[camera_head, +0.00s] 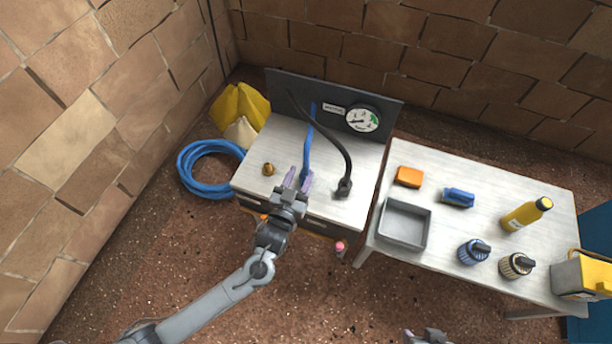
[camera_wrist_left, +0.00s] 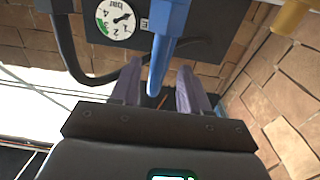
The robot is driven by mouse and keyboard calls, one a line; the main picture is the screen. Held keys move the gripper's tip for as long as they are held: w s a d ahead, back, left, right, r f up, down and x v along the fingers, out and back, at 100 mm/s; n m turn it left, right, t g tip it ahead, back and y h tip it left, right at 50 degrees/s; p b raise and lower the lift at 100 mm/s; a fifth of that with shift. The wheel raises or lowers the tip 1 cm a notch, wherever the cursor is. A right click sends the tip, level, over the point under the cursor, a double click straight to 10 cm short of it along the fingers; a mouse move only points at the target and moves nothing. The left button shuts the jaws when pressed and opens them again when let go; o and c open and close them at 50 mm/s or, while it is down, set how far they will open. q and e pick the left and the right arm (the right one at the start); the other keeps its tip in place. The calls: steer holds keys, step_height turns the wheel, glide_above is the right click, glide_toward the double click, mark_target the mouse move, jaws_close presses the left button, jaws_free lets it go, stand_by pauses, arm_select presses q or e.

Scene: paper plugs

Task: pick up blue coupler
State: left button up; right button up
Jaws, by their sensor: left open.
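The blue coupler (camera_head: 306,172) is the lower end of a blue hose that hangs in front of the dark gauge panel over the left bench. In the left wrist view the blue coupler (camera_wrist_left: 160,65) points toward me, with its tip between the fingertips. My left gripper (camera_head: 298,180) is open, its purple fingers on either side of the coupler. In the left wrist view my left gripper (camera_wrist_left: 158,88) shows a gap on the finger sides, wider on the right. My right gripper (camera_head: 428,336) only shows partly at the bottom edge, and its fingers are not clear.
A black hose (camera_head: 330,137) curves to a black fitting (camera_head: 344,188) close right of my left gripper. A small brass piece (camera_head: 268,169) lies to its left. The right bench (camera_head: 400,262) holds a grey tray (camera_head: 404,243), a blue item (camera_head: 458,197), an orange block (camera_head: 408,177) and bottles.

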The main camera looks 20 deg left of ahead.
mark_target(305, 168)
arm_select(q)
steer(key=w+b, duration=0.2)
steer(key=w, duration=0.1)
steer(key=shift+w+f, duration=0.2)
steer(key=shift+w+r, duration=0.1)
steer(key=shift+w, duration=0.5)
steer(key=shift+s, duration=0.1)
steer(key=shift+c, duration=0.2)
jaws_close()
